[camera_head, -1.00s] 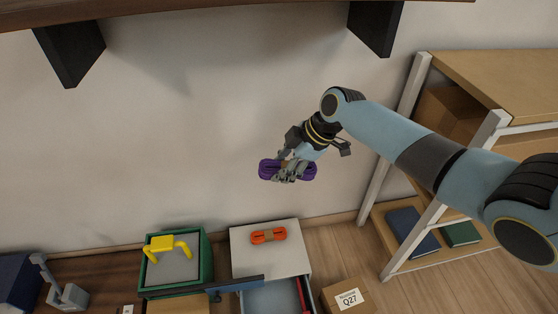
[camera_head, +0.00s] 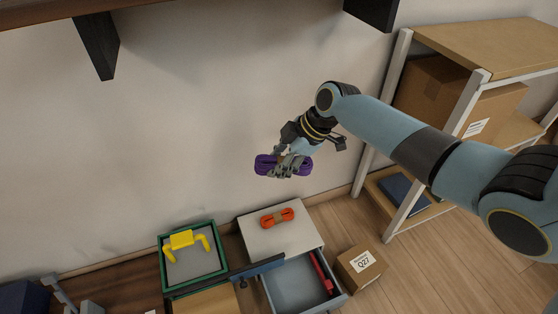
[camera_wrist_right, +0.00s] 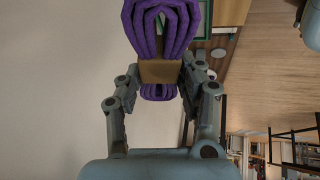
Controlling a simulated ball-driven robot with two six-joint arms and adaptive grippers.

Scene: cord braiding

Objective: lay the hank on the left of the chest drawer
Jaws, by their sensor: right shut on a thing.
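A purple hank (camera_head: 266,165) is in my right gripper (camera_head: 288,163), in the air in front of the wall. The right wrist view shows the fingers (camera_wrist_right: 155,92) on both sides of the hank's tan middle band (camera_wrist_right: 159,72), with purple loops (camera_wrist_right: 160,28) beyond it. The pale chest (camera_head: 258,239) stands below on the floor, with an orange hank (camera_head: 277,218) on its top. Its drawer (camera_head: 288,284) is pulled open, and a red thing (camera_head: 321,273) lies along its right side. My left gripper is not in view.
A green crate (camera_head: 163,266) with a yellow-handled thing (camera_head: 184,240) stands left of the chest. A dark blue bar (camera_head: 258,270) crosses near the drawer's left edge. A cardboard box (camera_head: 360,270) stands right of the drawer, and a shelf (camera_head: 490,45) stands at the right.

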